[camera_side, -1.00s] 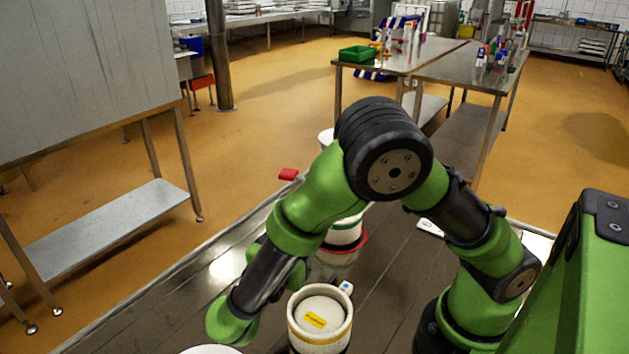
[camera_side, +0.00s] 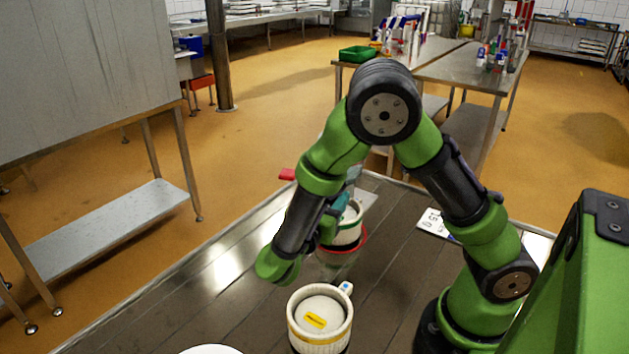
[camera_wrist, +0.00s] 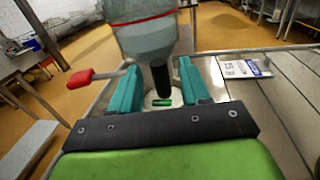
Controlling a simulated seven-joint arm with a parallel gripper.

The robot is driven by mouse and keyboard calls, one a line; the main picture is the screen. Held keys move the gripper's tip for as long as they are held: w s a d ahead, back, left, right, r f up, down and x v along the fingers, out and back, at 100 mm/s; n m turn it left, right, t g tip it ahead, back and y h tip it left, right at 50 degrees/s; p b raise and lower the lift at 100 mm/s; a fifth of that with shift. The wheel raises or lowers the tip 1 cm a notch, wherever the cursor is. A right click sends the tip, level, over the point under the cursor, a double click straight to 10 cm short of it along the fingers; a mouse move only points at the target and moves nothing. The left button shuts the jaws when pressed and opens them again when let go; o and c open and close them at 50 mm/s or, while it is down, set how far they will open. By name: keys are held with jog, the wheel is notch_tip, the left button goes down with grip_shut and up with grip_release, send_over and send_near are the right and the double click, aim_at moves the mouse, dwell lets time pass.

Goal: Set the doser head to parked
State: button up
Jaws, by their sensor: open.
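The doser head shows in the wrist view as a grey hopper (camera_wrist: 147,38) with a red band and a dark nozzle (camera_wrist: 160,76) hanging below it. A red-ended handle (camera_wrist: 80,78) sticks out to its left; its red end also shows in the side view (camera_side: 287,174). My gripper (camera_wrist: 160,80) is open, its teal fingers on either side of the nozzle in the picture; I cannot tell whether they touch it. Beyond, a pale round top with a green label (camera_wrist: 162,102) shows between the fingers. In the side view my arm hides most of the doser head.
A white mould with a yellow label (camera_side: 319,302) stands at the front of the metal table (camera_side: 190,305). A printed card (camera_side: 434,224) lies to the right. The table's left side is mostly clear.

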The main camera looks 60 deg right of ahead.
grip_shut()
jog(key=s+d, duration=0.4)
jog(key=s, duration=0.4)
jog(key=shift+s+d, duration=0.15)
jog(key=shift+d, duration=0.25)
grip_release()
jog(key=a, duration=0.5)
jog(key=s+a, duration=0.1)
jog(key=a, duration=0.5)
jog(key=s+a, duration=0.1)
jog(key=a, duration=0.4)
jog(key=shift+s+a, duration=0.2)
jog(key=shift+a, duration=0.2)
